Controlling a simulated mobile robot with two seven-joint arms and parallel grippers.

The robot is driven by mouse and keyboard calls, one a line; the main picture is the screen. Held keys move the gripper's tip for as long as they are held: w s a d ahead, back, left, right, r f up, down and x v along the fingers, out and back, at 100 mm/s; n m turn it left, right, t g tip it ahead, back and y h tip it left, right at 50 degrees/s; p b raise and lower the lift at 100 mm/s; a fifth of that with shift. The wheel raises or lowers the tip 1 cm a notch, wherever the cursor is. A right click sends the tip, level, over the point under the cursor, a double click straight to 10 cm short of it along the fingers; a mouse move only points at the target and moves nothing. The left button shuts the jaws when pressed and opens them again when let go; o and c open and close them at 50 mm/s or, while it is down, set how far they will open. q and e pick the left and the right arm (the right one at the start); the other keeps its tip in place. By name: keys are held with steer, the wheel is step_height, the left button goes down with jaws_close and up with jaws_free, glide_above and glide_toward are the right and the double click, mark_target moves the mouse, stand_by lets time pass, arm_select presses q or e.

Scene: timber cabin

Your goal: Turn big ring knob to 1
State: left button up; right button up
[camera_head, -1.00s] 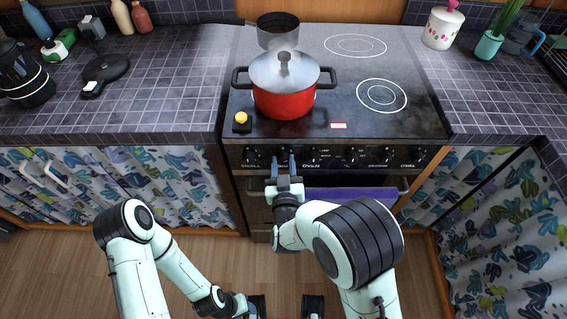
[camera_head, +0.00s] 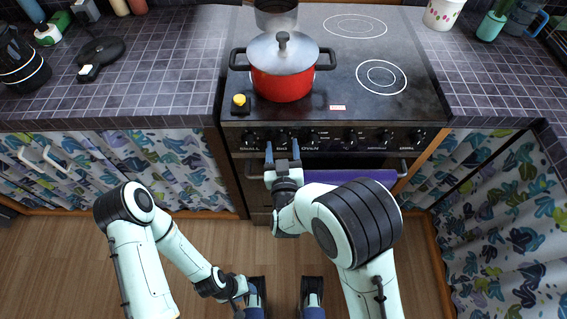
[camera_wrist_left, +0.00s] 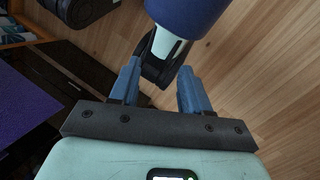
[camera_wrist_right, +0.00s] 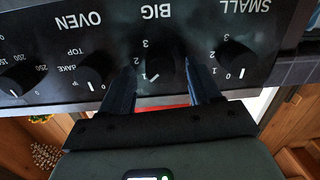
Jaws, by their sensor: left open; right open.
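The big ring knob (camera_wrist_right: 161,68) is a black dial under the BIG label in the right wrist view, which shows the panel upside down. Its white pointer mark slants toward the 1. In the head view this knob (camera_head: 284,136) is second from the left. My right gripper (camera_wrist_right: 162,70) is open, with one blue finger on each side of the knob in that view. In the head view my right gripper (camera_head: 282,146) is just in front of the panel; any contact is unclear. My left gripper (camera_wrist_left: 159,66) is open, low over the floor, with nothing held.
The small knob (camera_wrist_right: 236,60), pointing near 0, and the oven knob (camera_wrist_right: 97,72) flank it. A red lidded pot (camera_head: 283,80) stands on the hob above. A purple cloth (camera_head: 350,180) hangs at the oven front.

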arm_select(q)
steer(key=shift+g, duration=0.4)
steer(key=shift+s+r+p, duration=0.2)
steer(key=shift+r+p, duration=0.5)
steer(key=shift+p, duration=0.2)
steer(key=shift+s+r+p, duration=0.2)
steer(key=shift+r+p, duration=0.55)
steer(key=shift+p, duration=0.1)
steer(key=shift+s+r+p, duration=0.2)
steer(key=shift+r+p, duration=0.5)
steer(key=shift+p, duration=0.2)
arm_select(e)
steer(key=s, duration=1.2)
steer(key=shift+s+d+r, duration=0.3)
steer(key=shift+s+r, duration=0.05)
steer(key=shift+r, duration=0.05)
steer(key=shift+f, duration=0.1)
